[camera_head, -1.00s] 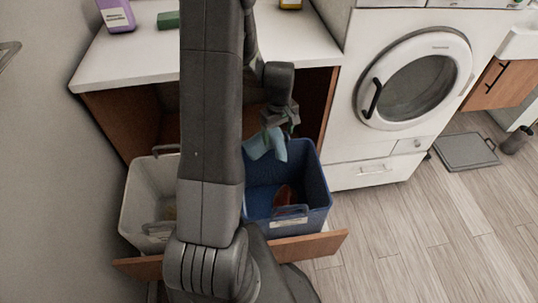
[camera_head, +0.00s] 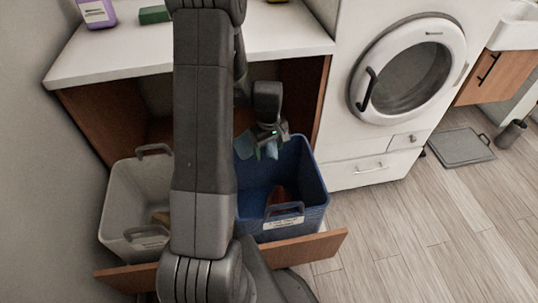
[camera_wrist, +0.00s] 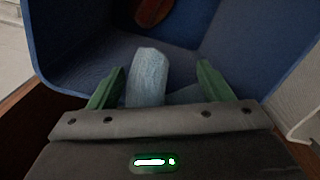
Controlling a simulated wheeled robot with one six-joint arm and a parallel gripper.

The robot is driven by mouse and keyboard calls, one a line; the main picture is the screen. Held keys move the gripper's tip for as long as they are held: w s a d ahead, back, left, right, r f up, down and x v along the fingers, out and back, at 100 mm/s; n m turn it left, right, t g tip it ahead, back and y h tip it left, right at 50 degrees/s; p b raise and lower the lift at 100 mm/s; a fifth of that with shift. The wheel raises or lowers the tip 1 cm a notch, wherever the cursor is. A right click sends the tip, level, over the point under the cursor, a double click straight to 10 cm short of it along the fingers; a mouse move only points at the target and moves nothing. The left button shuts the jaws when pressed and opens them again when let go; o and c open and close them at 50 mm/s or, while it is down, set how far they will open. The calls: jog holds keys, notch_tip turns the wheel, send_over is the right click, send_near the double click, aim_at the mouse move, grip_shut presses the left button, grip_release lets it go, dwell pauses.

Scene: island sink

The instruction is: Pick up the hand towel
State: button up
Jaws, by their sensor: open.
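The light blue hand towel (camera_wrist: 148,78) shows in the wrist view between the two green fingertips, over the blue bin. In the head view the towel (camera_head: 245,146) hangs at the bin's back left, just below my gripper (camera_head: 268,146). In the wrist view my gripper (camera_wrist: 158,88) is open, with one finger on each side of the towel and a gap visible on the right. The towel's lower part is hidden by the gripper body.
The blue bin (camera_head: 318,190) and a pale bin (camera_head: 120,205) stand in a pulled-out drawer (camera_head: 315,245) under a white counter (camera_head: 285,40). A reddish-brown object (camera_wrist: 152,12) lies in the blue bin. A washing machine (camera_head: 385,135) stands at right.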

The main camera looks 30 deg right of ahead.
jog(key=shift+f, duration=0.1)
jog(key=shift+f+b, duration=0.95)
jog(key=shift+f, duration=0.1)
grip_shut()
jog(key=shift+r, duration=0.15)
notch_tip(320, 180, up, 12)
jog(key=p, duration=0.8)
jog(key=shift+p, duration=0.3)
